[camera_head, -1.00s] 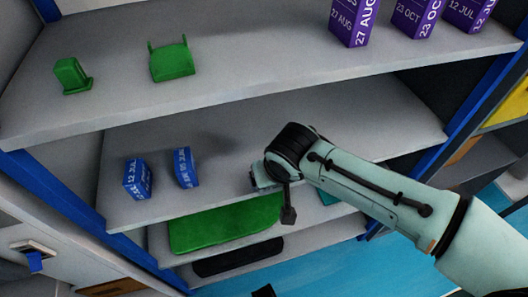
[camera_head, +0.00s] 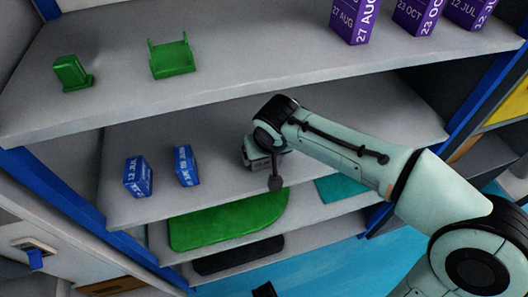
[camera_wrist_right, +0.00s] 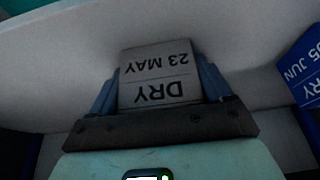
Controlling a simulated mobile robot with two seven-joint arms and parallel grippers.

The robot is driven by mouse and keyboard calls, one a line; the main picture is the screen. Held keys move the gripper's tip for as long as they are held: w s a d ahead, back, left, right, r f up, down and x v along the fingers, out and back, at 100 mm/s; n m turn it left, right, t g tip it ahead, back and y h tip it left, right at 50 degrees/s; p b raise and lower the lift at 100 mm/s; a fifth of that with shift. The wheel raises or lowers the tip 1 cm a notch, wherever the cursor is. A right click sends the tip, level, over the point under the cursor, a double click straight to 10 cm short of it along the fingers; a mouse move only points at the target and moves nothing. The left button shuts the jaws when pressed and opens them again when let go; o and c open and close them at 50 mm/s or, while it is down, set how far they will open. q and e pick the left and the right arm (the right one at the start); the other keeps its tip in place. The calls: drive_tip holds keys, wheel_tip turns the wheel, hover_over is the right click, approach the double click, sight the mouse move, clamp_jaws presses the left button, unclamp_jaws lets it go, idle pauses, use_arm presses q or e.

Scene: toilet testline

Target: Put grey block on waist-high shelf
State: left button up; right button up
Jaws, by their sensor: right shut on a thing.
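The grey block (camera_wrist_right: 158,75) fills the jaws in the right wrist view, with "DRY 23 MAY" showing upside down. My right gripper (camera_head: 258,156) is shut on it, one blue-grey finger on each side. In the head view the gripper is over the middle shelf (camera_head: 330,125), right of two blue blocks. The block is mostly hidden there by my wrist. I cannot tell whether it touches the shelf. My left gripper is not in view.
Two blue blocks (camera_head: 138,177) (camera_head: 186,166) stand at the shelf's left; one also shows in the right wrist view (camera_wrist_right: 306,70). The upper shelf (camera_head: 255,50) overhangs, holding green items (camera_head: 172,58) and purple boxes (camera_head: 354,20). A green panel (camera_head: 225,222) lies below.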

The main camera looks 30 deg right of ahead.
drive_tip(key=o, duration=1.1)
drive_tip(key=shift+r, duration=0.25)
drive_tip(key=shift+s+a+r+p, duration=0.1)
drive_tip(key=shift+s+r+p, duration=0.2)
drive_tip(key=shift+r, duration=0.25)
drive_tip(key=s+a, duration=0.2)
drive_tip(key=s, duration=0.9)
drive_tip(key=shift+s+a+f, duration=0.15)
drive_tip(key=shift+s+a, duration=0.2)
